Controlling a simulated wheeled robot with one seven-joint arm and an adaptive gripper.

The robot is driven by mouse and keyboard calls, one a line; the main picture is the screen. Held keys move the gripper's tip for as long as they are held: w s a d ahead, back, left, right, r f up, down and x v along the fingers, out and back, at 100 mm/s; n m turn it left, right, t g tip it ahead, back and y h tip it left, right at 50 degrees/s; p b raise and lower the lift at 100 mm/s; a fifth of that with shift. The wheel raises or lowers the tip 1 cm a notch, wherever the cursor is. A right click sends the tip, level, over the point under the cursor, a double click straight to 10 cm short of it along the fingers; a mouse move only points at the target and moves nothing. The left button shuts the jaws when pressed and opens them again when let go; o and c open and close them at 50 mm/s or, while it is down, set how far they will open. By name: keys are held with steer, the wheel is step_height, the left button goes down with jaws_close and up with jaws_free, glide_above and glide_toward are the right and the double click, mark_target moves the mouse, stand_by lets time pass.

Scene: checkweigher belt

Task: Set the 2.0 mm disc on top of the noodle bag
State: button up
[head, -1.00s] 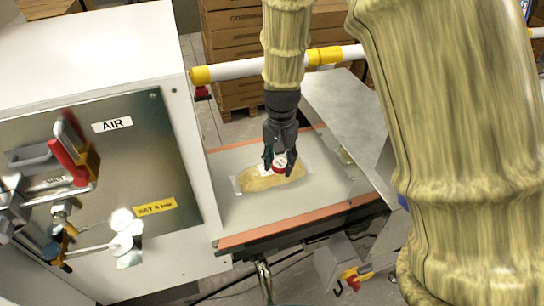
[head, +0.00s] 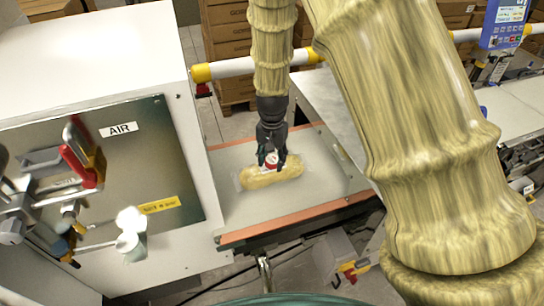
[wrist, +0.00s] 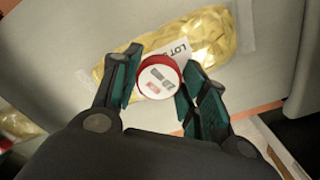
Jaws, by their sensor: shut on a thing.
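The noodle bag (head: 258,180) is a golden, clear-ended pack lying flat on the grey belt plate. It also shows in the wrist view (wrist: 215,38), with a white LOT label (wrist: 182,50) on it. My gripper (head: 271,160) is over the bag, its fingers shut on a round disc (wrist: 158,76) with a red rim and white face. The face carries small dark and red marks, too small to read. In the wrist view the disc overlaps the bag's near edge and part of the label. I cannot tell whether it touches the bag.
The plate (head: 225,215) has orange strips along its ends and free room around the bag. A white cabinet with an AIR panel (head: 118,130) stands at left. A yellow-and-white rail (head: 225,71) runs behind. Another golden pack (wrist: 15,128) shows at the wrist view's lower left.

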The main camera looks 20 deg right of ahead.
mark_target(272, 160)
steer(key=shift+f, duration=0.1)
steer(key=o, duration=1)
step_height(272, 160, up, 12)
steer(key=b, duration=0.3)
steer(key=shift+r, duration=0.2)
stand_by(0.4)
